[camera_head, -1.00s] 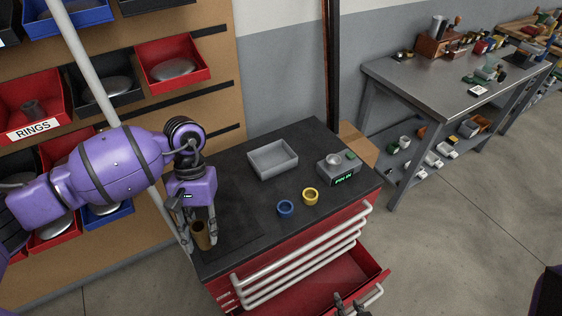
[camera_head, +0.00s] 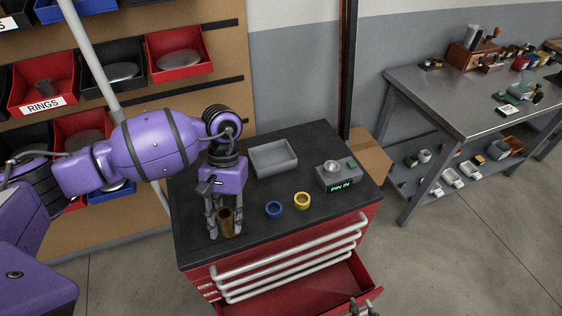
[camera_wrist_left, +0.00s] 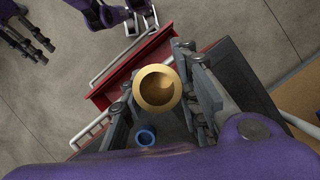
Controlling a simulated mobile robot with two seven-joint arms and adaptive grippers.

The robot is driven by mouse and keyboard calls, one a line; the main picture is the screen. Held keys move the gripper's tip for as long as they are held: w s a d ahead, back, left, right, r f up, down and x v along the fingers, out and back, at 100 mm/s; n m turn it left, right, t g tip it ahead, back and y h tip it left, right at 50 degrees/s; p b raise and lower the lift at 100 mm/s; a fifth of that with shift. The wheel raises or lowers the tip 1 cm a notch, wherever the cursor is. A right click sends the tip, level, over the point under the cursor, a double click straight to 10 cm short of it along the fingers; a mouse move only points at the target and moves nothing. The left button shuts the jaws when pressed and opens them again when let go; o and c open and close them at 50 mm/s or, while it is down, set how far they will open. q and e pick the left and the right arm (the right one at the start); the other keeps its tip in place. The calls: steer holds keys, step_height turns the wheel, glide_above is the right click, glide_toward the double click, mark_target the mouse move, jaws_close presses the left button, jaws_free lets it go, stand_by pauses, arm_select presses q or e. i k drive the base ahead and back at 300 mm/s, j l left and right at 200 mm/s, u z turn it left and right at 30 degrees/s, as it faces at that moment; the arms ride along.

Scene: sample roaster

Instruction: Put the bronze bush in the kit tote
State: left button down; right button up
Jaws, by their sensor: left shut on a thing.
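The bronze bush (camera_head: 226,222) is a brown-gold hollow cylinder, held roughly upright in my left gripper (camera_head: 225,230). The left gripper is shut on it over the front-left part of the black cabinet top; I cannot tell whether the bush touches the top. In the left wrist view the bush (camera_wrist_left: 160,88) shows its round open end between the fingers. A grey open tray (camera_head: 273,158), probably the kit tote, stands behind and right of the gripper and looks empty. My right gripper (camera_head: 363,308) shows partly at the bottom edge, near the open drawer; its jaw state is unclear.
A blue ring (camera_head: 274,209) and a yellow ring (camera_head: 303,200) lie right of the left gripper. A grey device (camera_head: 338,177) reading "PIN IN" stands at the right. The red drawer (camera_head: 310,292) is open. Wall bins (camera_head: 180,58) are behind the left arm.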

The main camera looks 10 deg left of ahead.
mark_target(272, 162)
steer(key=l, duration=0.6)
steer(key=i+l, duration=0.15)
steer(key=l, duration=0.5)
steer(key=u, duration=0.05)
